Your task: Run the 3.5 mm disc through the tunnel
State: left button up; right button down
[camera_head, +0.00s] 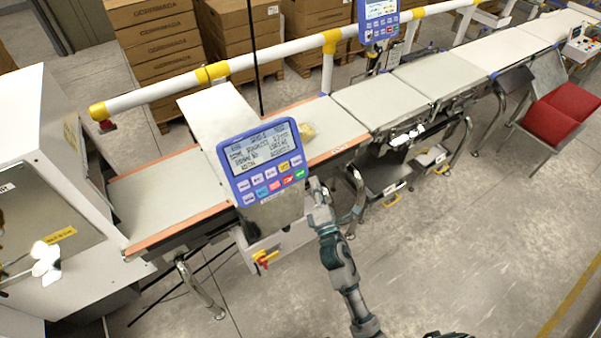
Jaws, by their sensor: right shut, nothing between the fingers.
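The tunnel appears to be the pale box-shaped housing (213,112) that straddles the belt (160,195). A blue control panel (264,160) with a lit screen and coloured keys stands in front of it and hides part of it. A small yellowish item (307,132) lies on the belt just right of the panel, partly hidden. I cannot make out the 3.5 mm disc. My right gripper (318,190) is shut and empty, at the panel's lower right edge; I cannot tell whether it touches. My left gripper does not show.
Further belt sections (385,105) run to the upper right. A white rail (270,55) with yellow joints runs behind. The floor at lower right is clear.

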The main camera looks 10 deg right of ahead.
jog(key=s+d+r+p, duration=0.1)
jog(key=s+r+p, duration=0.1)
jog(key=s, duration=0.3)
jog(key=shift+d+r+p, duration=0.4)
jog(key=shift+p, duration=0.15)
jog(key=shift+f, duration=0.1)
dwell(0.8)
